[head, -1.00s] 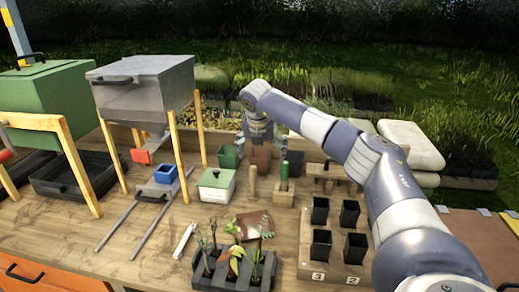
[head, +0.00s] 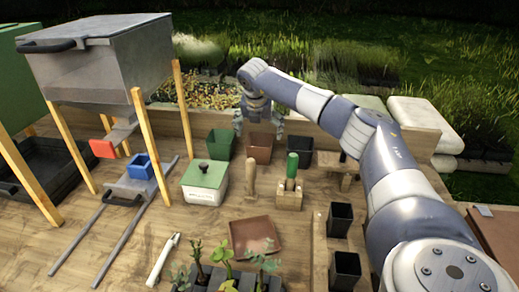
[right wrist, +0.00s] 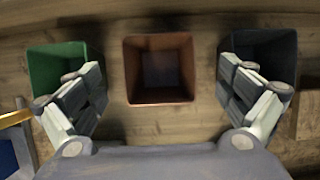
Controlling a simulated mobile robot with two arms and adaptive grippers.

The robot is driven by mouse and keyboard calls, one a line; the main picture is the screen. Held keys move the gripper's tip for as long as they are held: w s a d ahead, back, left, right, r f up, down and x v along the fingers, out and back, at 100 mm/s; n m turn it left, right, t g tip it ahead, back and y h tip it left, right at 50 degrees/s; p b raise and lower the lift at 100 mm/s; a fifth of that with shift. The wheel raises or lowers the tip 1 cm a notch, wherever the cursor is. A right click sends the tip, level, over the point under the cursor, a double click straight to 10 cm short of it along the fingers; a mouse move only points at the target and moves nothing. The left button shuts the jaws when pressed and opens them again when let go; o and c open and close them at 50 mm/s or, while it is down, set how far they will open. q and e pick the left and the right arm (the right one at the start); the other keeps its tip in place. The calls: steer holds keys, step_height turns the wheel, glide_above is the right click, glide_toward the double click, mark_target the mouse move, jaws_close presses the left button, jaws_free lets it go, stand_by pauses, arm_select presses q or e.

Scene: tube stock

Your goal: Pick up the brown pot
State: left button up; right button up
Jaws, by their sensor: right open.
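The brown pot (head: 260,146) is a square, empty pot standing on the wooden table, between a green pot (head: 220,145) and a black pot (head: 299,152). In the right wrist view the brown pot (right wrist: 160,68) lies in the middle, with the green pot (right wrist: 62,72) left and the black pot (right wrist: 258,62) right. My right gripper (head: 258,122) is above and behind the brown pot in the head view. In its wrist view the right gripper (right wrist: 166,92) is open, its fingers spread either side of the brown pot and nothing between them. My left gripper is not in view.
A white box with a green lid (head: 205,182), a wooden dibber (head: 251,180) and a green-handled tool (head: 292,168) stand nearer. A brown tray (head: 255,233) lies in front. A grey hopper (head: 100,62) on wooden legs stands left. The planter's wooden wall is behind the pots.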

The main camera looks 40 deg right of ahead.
mark_target(260, 145)
steer(key=x, duration=0.3)
steer(key=shift+w+f, duration=0.1)
steer(key=shift+f, duration=0.1)
steer(key=p+x, duration=0.2)
steer(key=x, duration=0.2)
steer(key=shift+f, duration=0.8)
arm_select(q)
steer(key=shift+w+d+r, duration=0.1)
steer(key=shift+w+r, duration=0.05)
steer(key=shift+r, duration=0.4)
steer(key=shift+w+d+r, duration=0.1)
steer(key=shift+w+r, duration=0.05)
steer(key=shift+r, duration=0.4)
arm_select(e)
steer(key=shift+r, duration=0.1)
steer(key=c, duration=1.1)
